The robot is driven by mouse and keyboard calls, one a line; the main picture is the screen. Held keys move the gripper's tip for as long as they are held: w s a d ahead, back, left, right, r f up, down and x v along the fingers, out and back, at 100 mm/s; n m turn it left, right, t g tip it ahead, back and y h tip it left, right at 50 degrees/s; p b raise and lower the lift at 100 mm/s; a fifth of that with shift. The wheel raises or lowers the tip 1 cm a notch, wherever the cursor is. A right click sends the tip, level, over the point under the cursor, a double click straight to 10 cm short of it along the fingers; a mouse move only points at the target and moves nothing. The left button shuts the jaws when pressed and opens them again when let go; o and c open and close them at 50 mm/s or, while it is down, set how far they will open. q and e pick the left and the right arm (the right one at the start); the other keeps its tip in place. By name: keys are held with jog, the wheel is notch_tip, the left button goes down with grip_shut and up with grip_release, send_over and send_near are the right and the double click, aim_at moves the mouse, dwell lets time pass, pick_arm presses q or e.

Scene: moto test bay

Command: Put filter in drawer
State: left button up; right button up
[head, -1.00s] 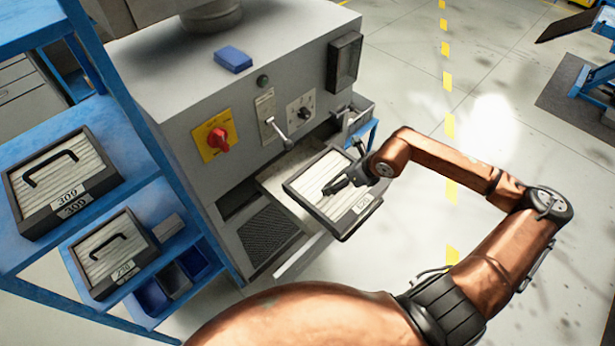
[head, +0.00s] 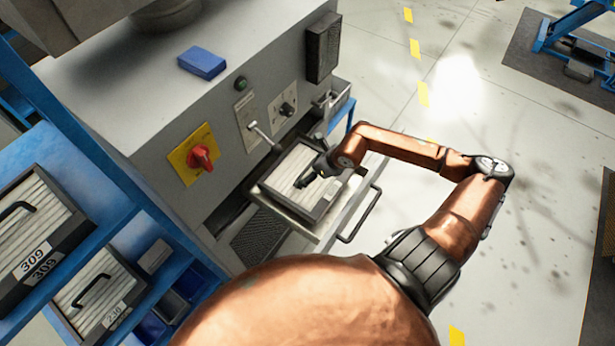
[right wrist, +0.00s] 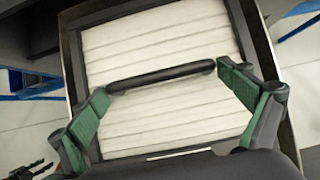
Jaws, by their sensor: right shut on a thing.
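The filter (head: 291,168), a pleated white panel in a dark frame, lies over the open drawer (head: 291,224) of the grey machine, within its outline in the head view. I cannot tell whether it rests on the drawer's bottom. My right gripper (head: 303,182) is shut on the filter's black handle. In the right wrist view, the green-padded fingers (right wrist: 163,88) are at both ends of the handle (right wrist: 160,76), with the white pleats (right wrist: 160,37) behind. My left gripper does not show in the head view.
The grey machine (head: 110,100) has a red switch (head: 203,157) and a blue box (head: 202,62) on top. A blue shelf (head: 75,160) at left holds a filter marked 309 (head: 38,225) and another (head: 98,290) below.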

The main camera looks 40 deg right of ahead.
jog(key=shift+w+f, duration=0.25)
jog(key=shift+f, duration=0.3)
jog(key=shift+s+f, duration=0.1)
jog(key=shift+f, duration=1.45)
jog(key=shift+a+f, duration=0.1)
jog(key=o, duration=1.7)
jog(key=shift+o, duration=0.2)
jog(key=v, duration=1.2)
jog(key=shift+p, duration=0.35)
